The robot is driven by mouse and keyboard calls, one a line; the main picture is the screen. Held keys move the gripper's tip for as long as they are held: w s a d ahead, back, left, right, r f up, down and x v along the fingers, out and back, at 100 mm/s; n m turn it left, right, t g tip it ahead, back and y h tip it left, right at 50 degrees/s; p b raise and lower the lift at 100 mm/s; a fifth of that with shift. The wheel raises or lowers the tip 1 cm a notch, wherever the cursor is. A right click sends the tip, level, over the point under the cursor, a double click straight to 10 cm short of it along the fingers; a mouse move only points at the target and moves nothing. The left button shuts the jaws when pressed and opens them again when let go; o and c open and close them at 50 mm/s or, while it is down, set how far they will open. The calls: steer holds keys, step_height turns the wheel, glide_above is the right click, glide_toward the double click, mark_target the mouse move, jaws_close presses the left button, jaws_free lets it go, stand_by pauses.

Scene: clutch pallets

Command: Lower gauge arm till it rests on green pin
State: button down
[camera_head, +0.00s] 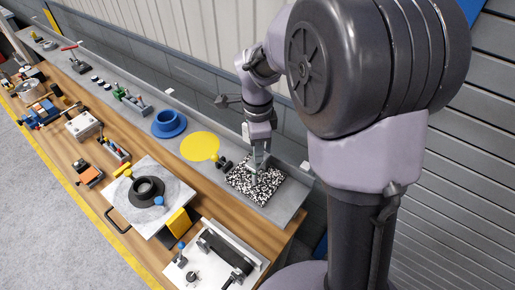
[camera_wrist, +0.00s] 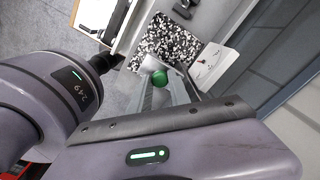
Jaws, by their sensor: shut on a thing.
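My gripper (camera_head: 260,168) is low over a black-and-white speckled plate (camera_head: 240,183) at the near end of the grey bench strip. In the wrist view the fingers are closed around a part with a round green end (camera_wrist: 160,78). A pale piece (camera_wrist: 150,64) is beside the green end. I cannot tell whether this green end is the pin or a knob on the gauge arm. The speckled plate (camera_wrist: 172,42) lies beyond it. The gauge arm cannot be made out clearly, and contact with the pin is not visible.
A yellow disc (camera_head: 200,146) with dark fittings (camera_head: 223,163) is left of the plate. A blue ring (camera_head: 169,124) stands farther along. A tray with a black ring (camera_head: 147,190) is nearer the front. In the wrist view a white marked panel (camera_wrist: 214,66) adjoins the plate.

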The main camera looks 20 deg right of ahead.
step_height(320, 180, down, 2)
steer(key=shift+f+b, duration=0.1)
steer(key=shift+b, duration=0.9)
steer(key=shift+r, duration=0.2)
steer(key=c, duration=1.2)
jaws_free()
steer(key=shift+r, duration=0.1)
step_height(320, 180, up, 17)
steer(key=p, duration=0.2)
steer(key=shift+r, duration=0.15)
steer(key=shift+c, duration=0.3)
